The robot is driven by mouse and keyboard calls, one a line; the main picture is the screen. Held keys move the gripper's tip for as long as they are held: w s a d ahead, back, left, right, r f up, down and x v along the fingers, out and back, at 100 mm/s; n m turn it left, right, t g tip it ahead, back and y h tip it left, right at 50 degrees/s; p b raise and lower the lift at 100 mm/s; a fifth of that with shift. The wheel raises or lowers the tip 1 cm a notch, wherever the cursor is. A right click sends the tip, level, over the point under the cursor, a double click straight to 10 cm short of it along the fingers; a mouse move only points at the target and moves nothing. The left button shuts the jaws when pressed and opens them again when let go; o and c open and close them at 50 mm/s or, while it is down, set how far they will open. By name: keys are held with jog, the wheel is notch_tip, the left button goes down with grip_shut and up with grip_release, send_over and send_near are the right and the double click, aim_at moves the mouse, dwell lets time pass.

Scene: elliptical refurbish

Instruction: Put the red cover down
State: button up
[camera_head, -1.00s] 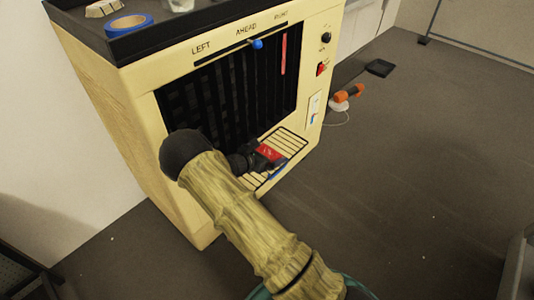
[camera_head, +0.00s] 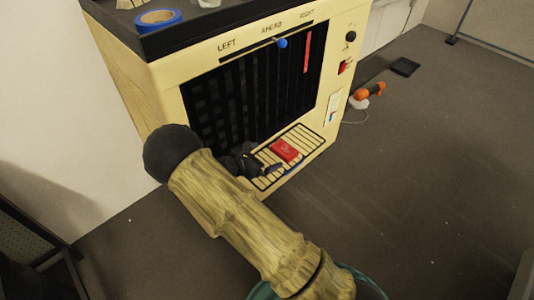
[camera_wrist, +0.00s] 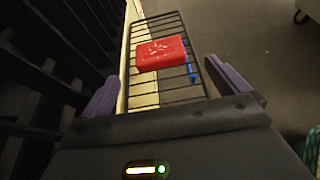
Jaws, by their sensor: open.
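The red cover (camera_head: 285,150) is a small red block with a raised mark on its top. It lies on the wire rack (camera_head: 316,143) at the front foot of the cream heater cabinet. In the wrist view the red cover (camera_wrist: 161,54) rests on the dark bars between and beyond my fingers, touching neither. My gripper (camera_head: 270,167) is open and empty, just left of the cover in the head view. In the wrist view its two purple-grey fingers (camera_wrist: 167,88) stand wide apart. A blue piece (camera_wrist: 191,74) shows beside the cover, partly hidden by it.
The cream cabinet (camera_head: 150,88) has a dark slatted opening behind the rack and a blue slider knob (camera_head: 281,43) above. Blue tape (camera_head: 158,19) lies on top. An orange-handled tool (camera_head: 368,92) lies on the floor to the right. The floor right of the cabinet is mostly clear.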

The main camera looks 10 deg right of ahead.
jog(key=shift+s+a, duration=0.15)
jog(key=shift+a, duration=0.25)
jog(key=shift+s+d, duration=0.1)
jog(key=shift+d, duration=0.2)
jog(key=s+d+m+g, duration=0.1)
jog(key=s+d+r+m+g, duration=0.1)
jog(key=d+m, duration=0.1)
jog(key=s+d+m+g, duration=0.1)
jog(key=s, duration=0.1)
jog(key=shift+d+r+m+g+y, duration=0.3)
jog(key=shift+r+m+g+y, duration=0.1)
jog(key=s+d+r+m+y, duration=0.2)
jog(key=s+r+m+y, duration=0.3)
jog(key=s+m, duration=0.4)
jog(key=s+d+r+m+g+y, duration=0.1)
jog(key=s+d+r+m+y, duration=0.1)
jog(key=s+r+m+y, duration=0.3)
jog(key=s+r+m, duration=0.3)
jog(key=s+m, duration=0.2)
jog(key=m, duration=0.1)
jog(key=shift+r+g, duration=0.15)
jog(key=shift+g, duration=0.15)
jog(key=shift+r, duration=0.1)
